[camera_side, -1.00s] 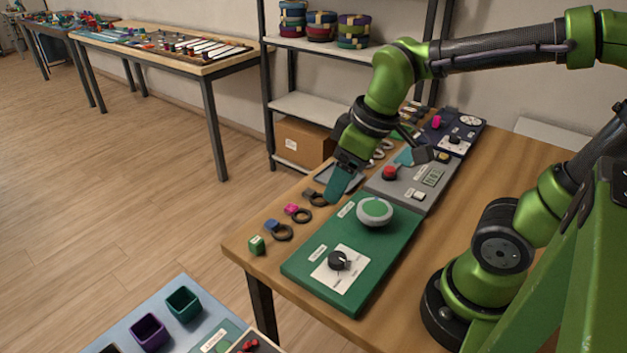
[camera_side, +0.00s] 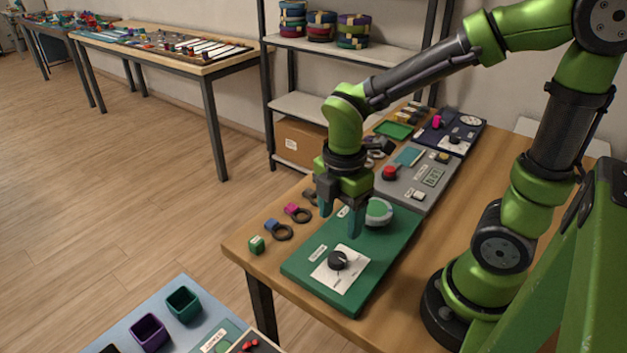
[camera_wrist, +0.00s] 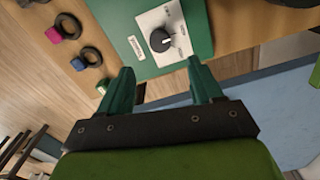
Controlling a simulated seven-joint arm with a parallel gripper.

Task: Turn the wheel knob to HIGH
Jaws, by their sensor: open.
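The black knob (camera_side: 338,260) sits on a white dial plate (camera_side: 352,277) at the front of the green board (camera_side: 310,272). A pale green round piece (camera_side: 379,211) on the same board is partly hidden by my gripper (camera_side: 340,222). My gripper points down, open and empty, above the board behind the knob. In the wrist view, the knob (camera_wrist: 160,40) lies beyond the fingertips, and my open gripper (camera_wrist: 160,80) is apart from it. The labels on the dial are too small to read.
Rings with blue (camera_side: 272,225) and magenta (camera_side: 292,209) parts and a green cube (camera_side: 257,244) lie along the left table edge. A grey panel with a red button (camera_side: 389,173) stands behind the green board. The table right of the board is clear.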

